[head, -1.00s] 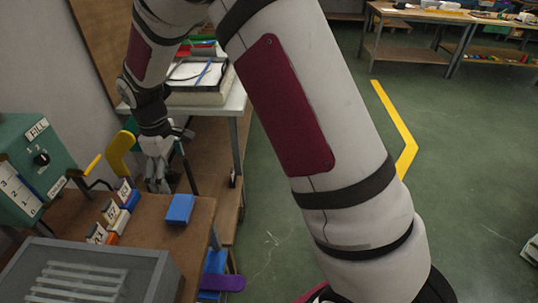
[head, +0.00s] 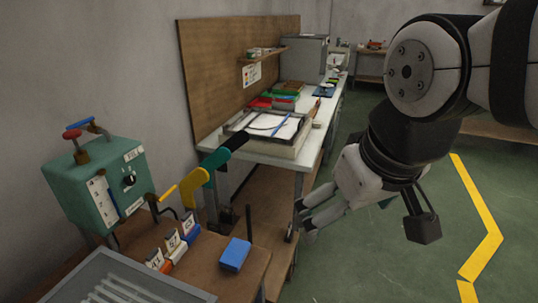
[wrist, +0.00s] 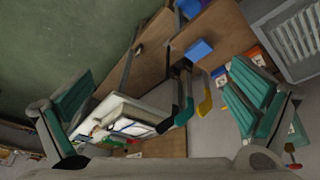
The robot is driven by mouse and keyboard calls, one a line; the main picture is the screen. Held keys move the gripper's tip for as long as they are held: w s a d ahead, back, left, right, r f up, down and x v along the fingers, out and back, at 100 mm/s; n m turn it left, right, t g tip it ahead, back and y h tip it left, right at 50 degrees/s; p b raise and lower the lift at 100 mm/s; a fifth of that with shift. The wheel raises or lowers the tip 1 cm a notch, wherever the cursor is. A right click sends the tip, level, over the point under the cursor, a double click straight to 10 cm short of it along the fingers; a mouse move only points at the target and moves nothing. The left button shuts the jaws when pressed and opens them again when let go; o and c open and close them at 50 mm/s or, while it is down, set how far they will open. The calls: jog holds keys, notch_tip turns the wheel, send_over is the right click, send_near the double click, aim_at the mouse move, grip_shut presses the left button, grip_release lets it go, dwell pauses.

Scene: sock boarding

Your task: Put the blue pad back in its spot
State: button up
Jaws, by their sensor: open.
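The blue pad (head: 236,254) lies flat on the right part of the small wooden bench (head: 205,268), near its edge. It also shows in the wrist view (wrist: 199,49), at the top, beyond my fingers. My gripper (head: 304,217) is open and empty. In the head view it hangs to the right of the pad, over the floor side of the bench, clearly apart from it. In the wrist view its two teal-padded fingers stand wide apart with nothing between them. I cannot tell which place is the pad's spot.
Small numbered card holders (head: 172,243) stand in a row left of the pad. A teal machine (head: 95,190) with levers stands behind them. A grey slatted box (head: 125,280) is in front. A long worktable (head: 312,135) runs behind.

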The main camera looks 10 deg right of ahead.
jog(key=shift+s+d+f+m+t, duration=0.15)
jog(key=shift+s+m, duration=0.15)
jog(key=shift+s, duration=0.6)
jog(key=shift+s+d+f+m+t, duration=0.15)
jog(key=shift+s+m, duration=0.15)
jog(key=shift+s, duration=0.55)
